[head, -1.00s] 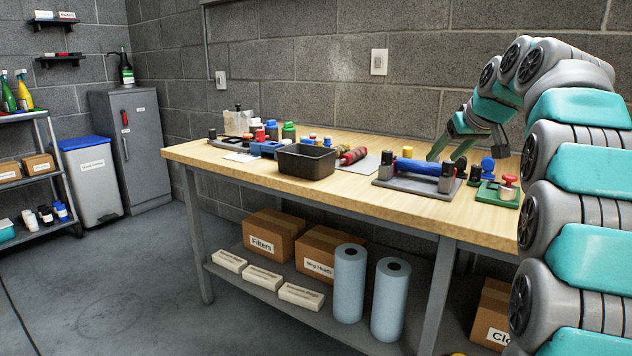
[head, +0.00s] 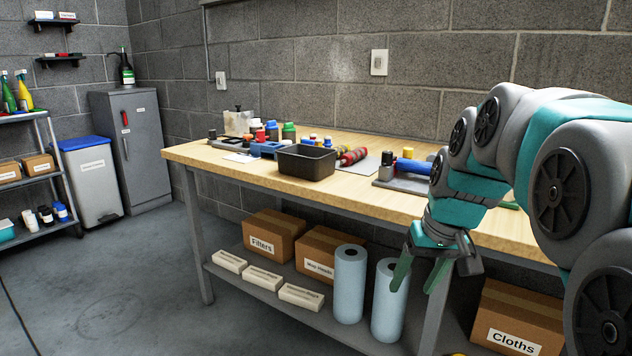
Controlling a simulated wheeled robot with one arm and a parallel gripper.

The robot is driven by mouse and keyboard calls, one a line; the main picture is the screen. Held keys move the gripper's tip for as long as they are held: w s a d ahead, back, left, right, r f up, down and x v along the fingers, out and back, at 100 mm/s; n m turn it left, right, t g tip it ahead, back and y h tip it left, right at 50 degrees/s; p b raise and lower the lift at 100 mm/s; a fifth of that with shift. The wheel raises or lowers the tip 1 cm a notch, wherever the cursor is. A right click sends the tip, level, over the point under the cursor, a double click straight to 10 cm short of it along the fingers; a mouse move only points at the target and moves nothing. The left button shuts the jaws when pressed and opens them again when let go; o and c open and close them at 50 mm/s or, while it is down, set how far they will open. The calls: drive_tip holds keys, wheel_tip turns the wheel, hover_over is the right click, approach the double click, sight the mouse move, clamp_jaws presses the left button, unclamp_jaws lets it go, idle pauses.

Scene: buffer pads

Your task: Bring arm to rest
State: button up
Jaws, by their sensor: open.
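My gripper (head: 420,277) hangs in front of the workbench (head: 235,172), below the level of its top, with its green fingers pointing down. The fingers are apart and nothing is between them. My arm comes in from the right edge, folded, and covers the right part of the bench top. A grey fixture with a blue roller (head: 413,167) stands on the bench, partly hidden behind my arm.
A black bin (head: 305,163), bottles and small parts stand on the bench. The shelf below bears boxes, white packs and blue rolls (head: 349,285), with one roll just behind my gripper. The floor at the left is open.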

drive_tip(key=s+f+g, duration=0.1)
drive_tip(key=s+f, duration=0.4)
drive_tip(key=s, duration=0.4)
drive_tip(key=s+a+f+g+h, duration=0.1)
drive_tip(key=s+f+g, duration=0.1)
drive_tip(key=s+f, duration=0.3)
drive_tip(key=s+a+f+g, duration=0.1)
drive_tip(key=s+f, duration=0.4)
drive_tip(key=s, duration=0.9)
drive_tip(key=shift+g+h, duration=0.3)
